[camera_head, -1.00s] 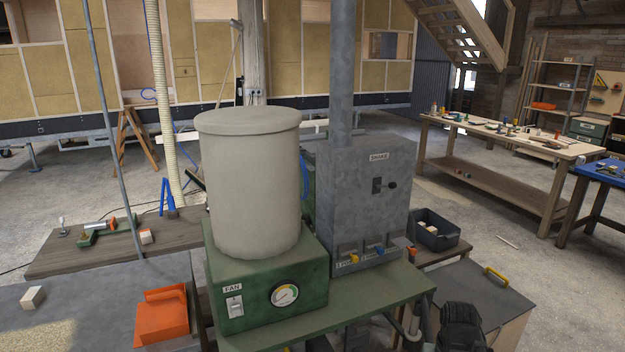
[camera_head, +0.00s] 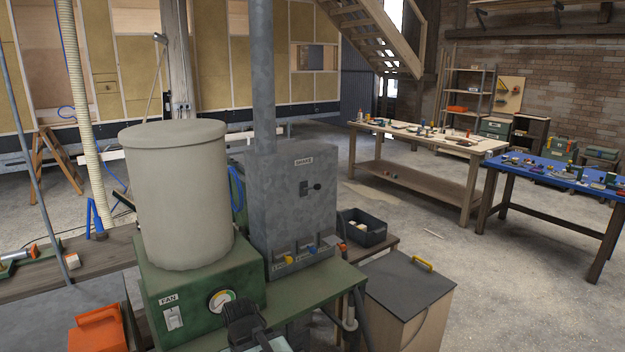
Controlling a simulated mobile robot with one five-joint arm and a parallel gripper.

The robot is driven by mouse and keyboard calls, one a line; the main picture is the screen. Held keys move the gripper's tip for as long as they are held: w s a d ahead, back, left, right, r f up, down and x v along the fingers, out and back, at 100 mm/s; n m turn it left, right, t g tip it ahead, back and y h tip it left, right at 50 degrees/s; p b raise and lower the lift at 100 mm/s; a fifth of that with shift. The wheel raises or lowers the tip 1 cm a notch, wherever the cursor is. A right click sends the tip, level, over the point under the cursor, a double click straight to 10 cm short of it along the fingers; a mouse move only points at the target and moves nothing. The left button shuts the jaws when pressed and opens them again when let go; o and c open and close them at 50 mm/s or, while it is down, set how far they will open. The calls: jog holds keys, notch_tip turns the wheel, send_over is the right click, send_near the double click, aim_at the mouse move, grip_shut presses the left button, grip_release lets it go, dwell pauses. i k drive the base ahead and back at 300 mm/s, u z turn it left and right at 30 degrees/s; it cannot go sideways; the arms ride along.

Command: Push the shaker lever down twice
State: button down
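The shaker is a grey metal box (camera_head: 292,205) with a label reading SHAKE, standing on a green stand. Its lever (camera_head: 316,187) is a small dark knob beside a slot on the front face, below the label. The knob sits near the upper part of the slot. A black part of my arm's end, seemingly my gripper (camera_head: 246,320), shows at the bottom of the picture, in front of the fan box. It is lower than the lever, to its left, and apart from it. Its fingers cannot be made out, and nothing held is visible.
A green fan box (camera_head: 195,300) with a switch and gauge carries a large beige drum (camera_head: 180,195) left of the shaker. Yellow and blue handles (camera_head: 312,249) sit low on the shaker. A black bin (camera_head: 362,228) and a dark-topped cabinet (camera_head: 408,280) stand to the right.

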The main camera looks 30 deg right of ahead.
aim_at(316, 186)
jog(key=u, duration=0.1)
jog(key=i, duration=0.9)
jog(key=z, duration=0.05)
